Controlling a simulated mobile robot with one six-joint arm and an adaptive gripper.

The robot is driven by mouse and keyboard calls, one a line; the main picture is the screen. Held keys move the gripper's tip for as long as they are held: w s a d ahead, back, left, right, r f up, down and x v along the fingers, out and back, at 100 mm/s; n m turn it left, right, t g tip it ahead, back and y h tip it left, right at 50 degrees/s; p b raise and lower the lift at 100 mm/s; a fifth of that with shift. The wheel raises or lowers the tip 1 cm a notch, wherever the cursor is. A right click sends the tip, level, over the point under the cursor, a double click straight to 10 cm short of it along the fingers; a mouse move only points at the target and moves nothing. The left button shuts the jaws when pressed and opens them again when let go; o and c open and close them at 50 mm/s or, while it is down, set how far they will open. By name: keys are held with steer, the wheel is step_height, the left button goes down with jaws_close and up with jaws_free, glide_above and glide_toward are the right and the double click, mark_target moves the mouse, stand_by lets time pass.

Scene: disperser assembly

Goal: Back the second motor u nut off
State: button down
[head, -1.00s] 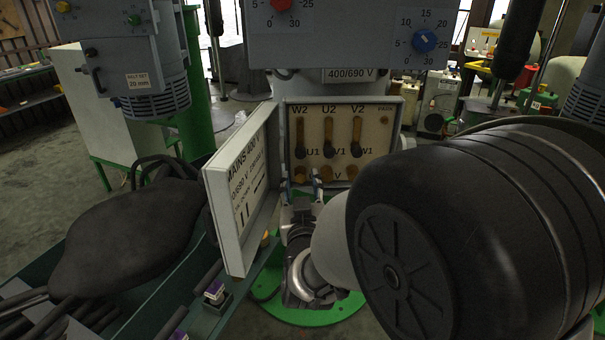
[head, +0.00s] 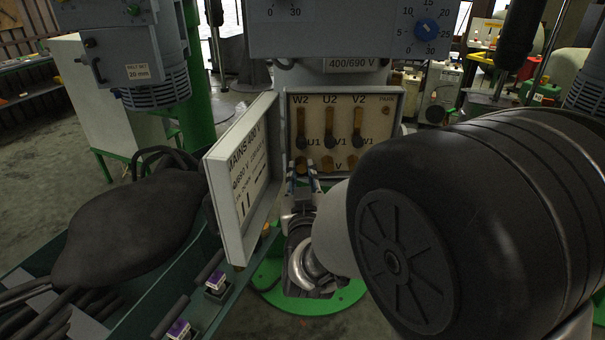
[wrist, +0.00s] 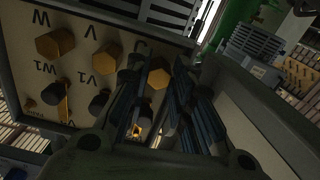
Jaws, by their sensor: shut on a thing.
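In the head view, the open terminal box (head: 378,166) has a tan board with vertical brass links and dark caps at U1, V1 and W1. Brass hex nuts V (head: 327,163) and W (head: 352,162) sit in its bottom row. In the wrist view, nuts W (wrist: 54,43) and V (wrist: 107,58) are clear of the fingers, and nut U (wrist: 158,78) shows between them. My gripper (head: 302,172) points up at the box's lower left corner, its dark blue fingers closed on nut U. The fingers hide part of the nut, and its thread is not visible.
The box's white cover (head: 242,178) labelled MAINS 400 V stands open close to my gripper's left. A green bench tray (head: 150,290) with dark rods and a black bag (head: 125,230) lie at the left. A green base (head: 265,278) is below.

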steer(key=shift+n, duration=0.4)
steer(key=n+b, duration=0.1)
steer(key=n, duration=0.3)
steer(key=shift+d+r+n, duration=0.1)
steer(key=shift+n, duration=0.3)
steer(key=n, duration=0.5)
steer(key=shift+d+r, duration=0.1)
steer(key=shift+r, duration=0.05)
steer(key=n+p, duration=0.1)
steer(key=n, duration=0.4)
steer(key=shift+r+n, duration=0.15)
steer(key=shift+n, duration=0.25)
steer(key=n+p, duration=0.1)
steer(key=n, duration=0.4)
steer(key=shift+r, duration=0.15)
steer(key=shift+n, duration=0.3)
steer(key=c, duration=1.4)
jaws_free()
